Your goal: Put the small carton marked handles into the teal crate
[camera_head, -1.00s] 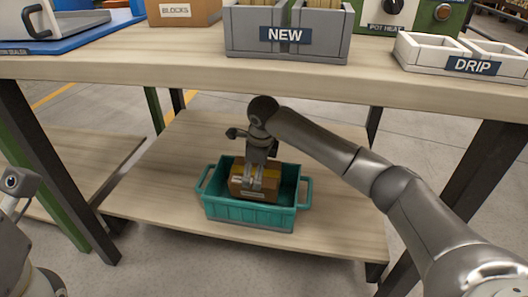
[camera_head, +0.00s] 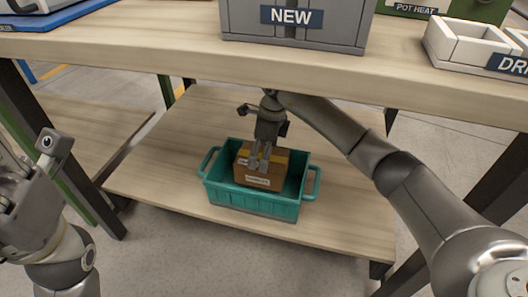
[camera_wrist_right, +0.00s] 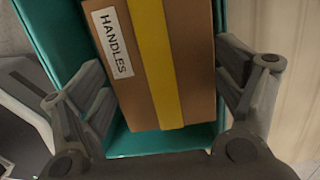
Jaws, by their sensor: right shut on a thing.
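The small brown carton (camera_head: 276,172) has a yellow band, and its white label reads HANDLES in the right wrist view (camera_wrist_right: 145,95). It is within the walls of the teal crate (camera_head: 250,203), which stands on the lower shelf. The carton's top shows above the crate's front rim; its underside is hidden, so I cannot tell whether it touches the crate floor. My right gripper (camera_head: 260,163) reaches down from above, shut on the carton, with a finger on either side. My left gripper (camera_head: 14,185) is at the left edge, away from the crate, with its fingers unclear.
The upper tabletop (camera_head: 190,52) overhangs the lower shelf (camera_head: 160,185). On top are a grey bin marked NEW (camera_head: 345,32) and a white tray marked DRIP (camera_head: 465,48). Bare shelf lies on both sides of the crate. A dark table leg (camera_head: 60,170) stands at left.

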